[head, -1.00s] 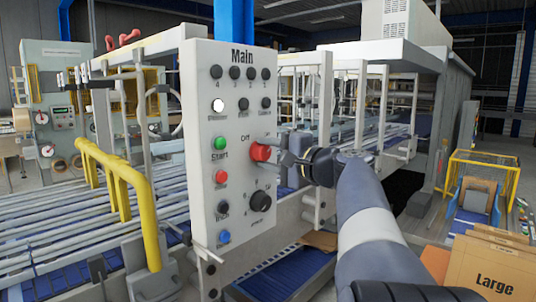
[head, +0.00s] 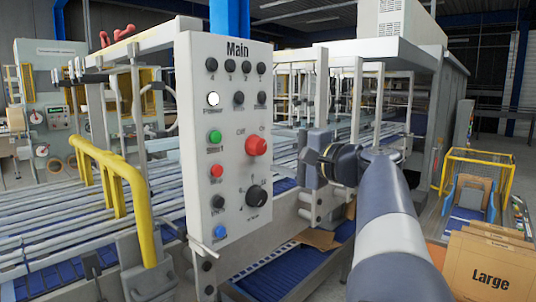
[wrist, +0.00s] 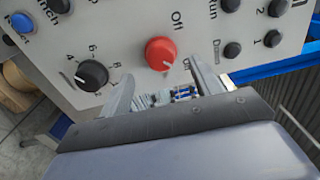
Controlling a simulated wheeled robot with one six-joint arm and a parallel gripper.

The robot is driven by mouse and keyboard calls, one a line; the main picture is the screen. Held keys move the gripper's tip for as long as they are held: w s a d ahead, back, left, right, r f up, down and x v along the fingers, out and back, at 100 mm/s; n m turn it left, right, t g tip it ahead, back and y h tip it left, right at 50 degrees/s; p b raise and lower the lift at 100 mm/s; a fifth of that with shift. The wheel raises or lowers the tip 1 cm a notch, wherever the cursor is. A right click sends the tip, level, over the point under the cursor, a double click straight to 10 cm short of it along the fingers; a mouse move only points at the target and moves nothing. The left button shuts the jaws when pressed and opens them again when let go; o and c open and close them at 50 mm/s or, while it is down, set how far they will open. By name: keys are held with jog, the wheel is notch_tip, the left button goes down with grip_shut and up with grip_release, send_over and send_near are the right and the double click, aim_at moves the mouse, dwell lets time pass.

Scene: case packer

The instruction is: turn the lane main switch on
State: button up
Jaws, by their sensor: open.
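The lane main switch is a red rotary knob (head: 257,146) on the grey Main control panel (head: 235,75), between the Off and On labels. Its pale mark sits on the side toward On. The knob also shows in the wrist view (wrist: 160,52), with its mark on the lower right edge. My gripper (wrist: 163,90) is open and empty, its two fingers spread below the knob and apart from it. In the head view my gripper (head: 314,160) is to the right of the panel. A white lamp (head: 213,99) on the panel is lit.
Green (head: 214,137), red (head: 216,171) and blue (head: 220,232) buttons and a black selector (head: 256,196) share the panel. A yellow rail (head: 135,190) and roller conveyor lie to the left. Cartons (head: 490,265) stand at the lower right.

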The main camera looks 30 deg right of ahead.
aim_at(261, 147)
jog(key=b+v, duration=0.1)
jog(key=v, duration=0.4)
jog(key=shift+s+d, duration=0.1)
jog(key=shift+s, duration=0.2)
jog(key=p+x, duration=0.3)
jog(key=x, duration=0.8)
